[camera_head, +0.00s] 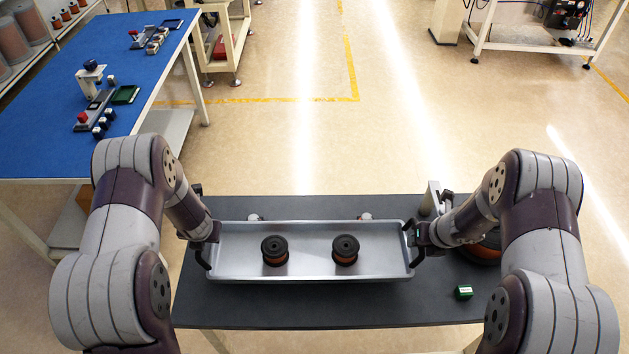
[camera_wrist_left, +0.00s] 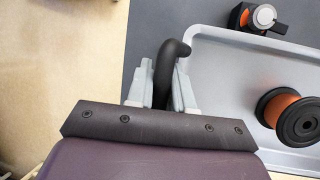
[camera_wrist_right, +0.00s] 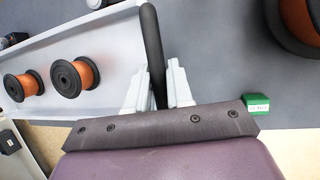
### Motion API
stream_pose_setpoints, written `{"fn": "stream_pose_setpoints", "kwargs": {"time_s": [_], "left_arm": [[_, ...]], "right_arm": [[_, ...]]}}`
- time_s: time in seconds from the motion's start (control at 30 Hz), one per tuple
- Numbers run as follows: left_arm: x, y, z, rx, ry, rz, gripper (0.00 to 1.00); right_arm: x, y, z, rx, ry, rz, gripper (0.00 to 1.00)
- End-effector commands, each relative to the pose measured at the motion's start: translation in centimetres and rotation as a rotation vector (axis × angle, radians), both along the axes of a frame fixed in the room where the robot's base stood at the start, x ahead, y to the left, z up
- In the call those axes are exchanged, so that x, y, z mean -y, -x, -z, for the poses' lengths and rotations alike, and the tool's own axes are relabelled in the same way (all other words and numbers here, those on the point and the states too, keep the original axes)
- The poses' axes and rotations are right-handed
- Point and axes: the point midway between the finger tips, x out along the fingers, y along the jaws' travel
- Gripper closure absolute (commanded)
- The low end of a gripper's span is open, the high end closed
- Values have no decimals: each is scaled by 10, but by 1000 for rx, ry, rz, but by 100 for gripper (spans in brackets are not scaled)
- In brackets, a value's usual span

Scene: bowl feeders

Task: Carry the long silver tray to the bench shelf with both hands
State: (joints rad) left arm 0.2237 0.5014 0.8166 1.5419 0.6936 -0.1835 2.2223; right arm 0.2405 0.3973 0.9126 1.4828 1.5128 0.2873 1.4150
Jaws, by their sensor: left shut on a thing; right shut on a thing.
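The long silver tray (camera_head: 310,233) is over the dark grey table in front of me, with black handles at its two ends. Two black and orange spools, a left one (camera_head: 275,250) and a right one (camera_head: 345,249), stand upright in it. My left gripper (camera_head: 212,232) is shut on the left handle, which shows between its fingers in the left wrist view (camera_wrist_left: 166,75). My right gripper (camera_head: 413,235) is shut on the right handle, seen in the right wrist view (camera_wrist_right: 152,50). I cannot tell whether the tray touches the table.
The dark table (camera_head: 330,310) also holds a small green box (camera_head: 463,291) and a large black and orange reel (camera_head: 482,247) at the right. A blue-topped bench (camera_head: 60,125) with several small devices stands at the left. The floor (camera_head: 300,130) beyond the table is clear.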

Motion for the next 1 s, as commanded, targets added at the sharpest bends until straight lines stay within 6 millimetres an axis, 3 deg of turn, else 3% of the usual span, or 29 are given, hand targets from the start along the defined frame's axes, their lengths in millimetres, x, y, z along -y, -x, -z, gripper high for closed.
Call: {"fn": "stream_pose_setpoints", "kwargs": {"time_s": [0.27, 0.7, 1.0], "left_arm": [[-1, -1, -8, 5, -1, -3, 100], [-1, 10, -66, 4, -1, -2, 100], [0, 14, -84, 3, -2, -1, 100]], "right_arm": [[0, 0, -8, 3, 0, 0, 100], [0, 10, -66, 4, 1, 0, 100], [1, 14, -83, 3, 1, 1, 100]]}}
